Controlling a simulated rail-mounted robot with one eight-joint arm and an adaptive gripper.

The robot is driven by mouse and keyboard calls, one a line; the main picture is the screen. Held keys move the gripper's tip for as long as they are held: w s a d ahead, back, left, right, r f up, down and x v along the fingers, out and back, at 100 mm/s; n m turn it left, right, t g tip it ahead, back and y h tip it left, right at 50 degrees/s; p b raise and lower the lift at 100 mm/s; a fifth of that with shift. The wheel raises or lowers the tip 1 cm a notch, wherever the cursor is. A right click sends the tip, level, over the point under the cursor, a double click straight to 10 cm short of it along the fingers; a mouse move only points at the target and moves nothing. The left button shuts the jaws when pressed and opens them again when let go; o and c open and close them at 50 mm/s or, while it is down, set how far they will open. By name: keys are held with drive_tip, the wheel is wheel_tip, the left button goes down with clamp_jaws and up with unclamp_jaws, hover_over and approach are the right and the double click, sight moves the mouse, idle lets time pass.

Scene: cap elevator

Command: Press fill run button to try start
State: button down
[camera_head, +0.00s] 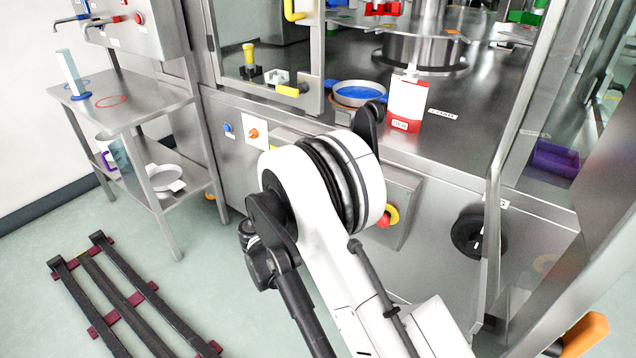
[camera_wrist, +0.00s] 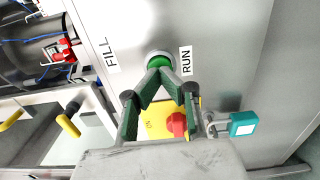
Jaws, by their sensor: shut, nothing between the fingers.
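The fill run button is a round green button (camera_wrist: 159,59) in a metal ring, between the FILL label (camera_wrist: 110,54) and the RUN label (camera_wrist: 186,61) in the wrist view. My gripper (camera_wrist: 160,76) has its green-padded fingers shut, with the tips together and nothing between them. The tips overlap the button's lower edge in the picture; I cannot tell whether they touch it. In the head view my white arm hides the green button and most of the gripper.
Below the button in the wrist view are a red knob (camera_wrist: 177,123) on a yellow plate (camera_wrist: 152,121) and a teal padlock (camera_wrist: 243,124). Yellow handles (camera_wrist: 68,125) are at left. In the head view a steel side table (camera_head: 140,103) stands left; dark floor rails (camera_head: 105,280) lie in front.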

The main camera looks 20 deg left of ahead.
drive_tip(key=shift+x, duration=0.85)
idle(1.4)
drive_tip(key=shift+s+a, duration=0.1)
drive_tip(key=v, duration=0.5)
drive_tip(key=shift+s, duration=0.1)
idle(0.6)
idle(0.5)
